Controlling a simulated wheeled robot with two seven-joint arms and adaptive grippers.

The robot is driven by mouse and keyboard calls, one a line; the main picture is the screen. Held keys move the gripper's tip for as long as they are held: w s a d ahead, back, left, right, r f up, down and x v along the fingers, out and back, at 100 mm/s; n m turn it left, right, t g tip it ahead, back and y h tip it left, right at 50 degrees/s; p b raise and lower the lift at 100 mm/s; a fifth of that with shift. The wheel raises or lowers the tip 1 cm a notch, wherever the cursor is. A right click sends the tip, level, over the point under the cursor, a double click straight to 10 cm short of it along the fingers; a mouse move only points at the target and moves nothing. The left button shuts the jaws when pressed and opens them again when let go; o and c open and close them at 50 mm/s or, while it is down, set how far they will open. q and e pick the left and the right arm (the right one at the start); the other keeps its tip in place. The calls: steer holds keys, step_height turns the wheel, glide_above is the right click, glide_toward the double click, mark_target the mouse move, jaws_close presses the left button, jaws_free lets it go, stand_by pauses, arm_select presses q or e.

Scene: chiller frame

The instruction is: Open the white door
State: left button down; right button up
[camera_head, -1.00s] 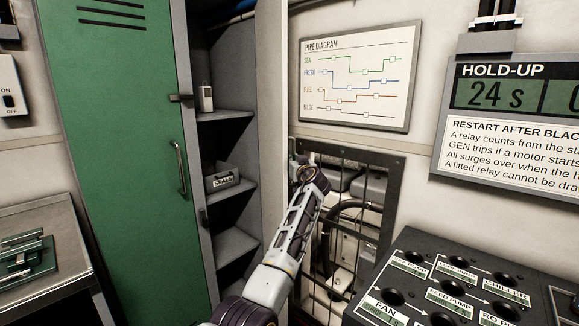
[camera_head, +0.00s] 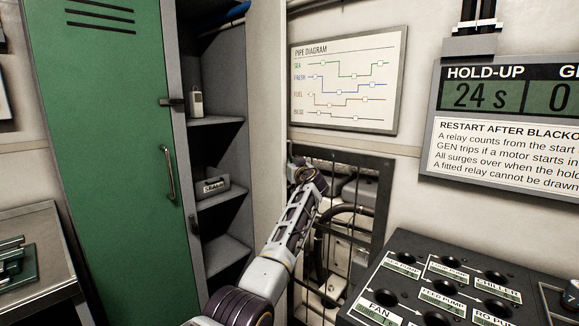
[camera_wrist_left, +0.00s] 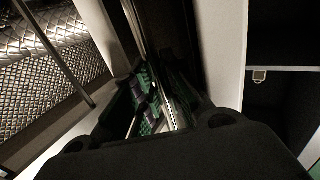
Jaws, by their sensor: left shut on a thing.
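The white door (camera_head: 266,120) stands partly open at the right side of the grey locker and shows as a tall pale panel in the head view. In the left wrist view its pale edge (camera_wrist_left: 228,50) runs upright beside the dark locker inside. My left gripper (camera_head: 297,164) is at the door's right side, its fingertips mostly hidden in the head view. In the left wrist view its green and purple finger pads (camera_wrist_left: 150,100) are closed around a shiny upright metal bar, apparently the door handle. My right gripper is not in view.
A green door (camera_head: 100,150) covers the locker's left part. Shelves (camera_head: 222,196) with small items are inside. Behind my left arm is a barred opening (camera_head: 380,200) with pipes. A black socket panel (camera_head: 440,260) stands at the lower right, a metal bench (camera_head: 40,215) at the left.

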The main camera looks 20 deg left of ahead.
arm_select(q)
steer(key=shift+d+r, duration=0.2)
steer(key=c, duration=1.9)
jaws_free()
steer(key=shift+w, duration=0.1)
steer(key=shift+o, duration=0.7)
steer(key=shift+w+d+f, duration=0.1)
steer(key=shift+w+f, duration=0.05)
steer(key=shift+s, duration=0.25)
steer(key=v, duration=1.1)
steer(key=shift+s+d, duration=0.2)
steer(key=shift+d, duration=0.05)
